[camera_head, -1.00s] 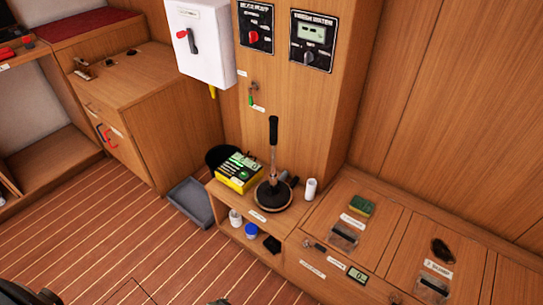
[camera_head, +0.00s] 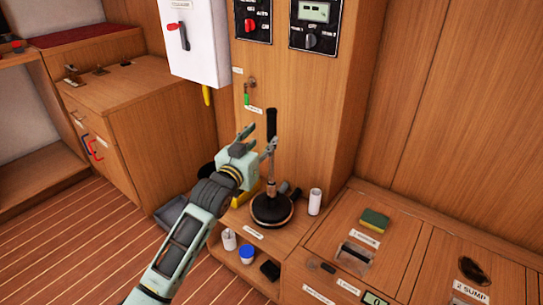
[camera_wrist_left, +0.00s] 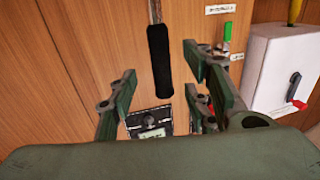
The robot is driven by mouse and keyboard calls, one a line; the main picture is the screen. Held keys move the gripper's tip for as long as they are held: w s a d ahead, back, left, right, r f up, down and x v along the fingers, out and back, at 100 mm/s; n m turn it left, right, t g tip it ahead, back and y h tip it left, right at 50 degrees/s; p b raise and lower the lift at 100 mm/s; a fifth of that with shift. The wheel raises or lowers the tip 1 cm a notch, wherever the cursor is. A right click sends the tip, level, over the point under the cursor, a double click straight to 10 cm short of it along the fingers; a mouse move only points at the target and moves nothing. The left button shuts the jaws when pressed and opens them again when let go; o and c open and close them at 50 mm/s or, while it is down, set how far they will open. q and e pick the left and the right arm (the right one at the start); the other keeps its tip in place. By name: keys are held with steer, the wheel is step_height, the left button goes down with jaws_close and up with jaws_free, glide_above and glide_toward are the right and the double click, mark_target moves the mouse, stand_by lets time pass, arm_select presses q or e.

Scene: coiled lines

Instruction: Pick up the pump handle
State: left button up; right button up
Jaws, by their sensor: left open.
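The pump handle has a black grip (camera_head: 271,124) on a thin metal rod, standing upright on a round black base (camera_head: 272,210) on the low wooden shelf. My left gripper (camera_head: 262,138) is open and close beside the grip, its arm coming in from the lower left. In the left wrist view, the black grip (camera_wrist_left: 159,62) shows between the lines of the two open fingers (camera_wrist_left: 160,75). I cannot tell whether it is between the pads or beyond them; no contact is clear. My right gripper is not in view.
A yellow box (camera_head: 240,199), mostly hidden by my arm, and a white cylinder (camera_head: 315,202) stand near the base. The wooden column (camera_head: 308,120) with control panels rises close behind the handle. A white switch box (camera_head: 199,40) hangs at the upper left.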

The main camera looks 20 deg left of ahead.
mark_target(269, 130)
arm_select(q)
steer(key=w, duration=0.2)
steer(key=w+b, duration=0.1)
steer(key=w, duration=0.4)
steer(key=shift+w+d+b, duration=0.25)
steer(key=shift+d+b, duration=0.15)
steer(key=shift+r, duration=0.1)
jaws_close()
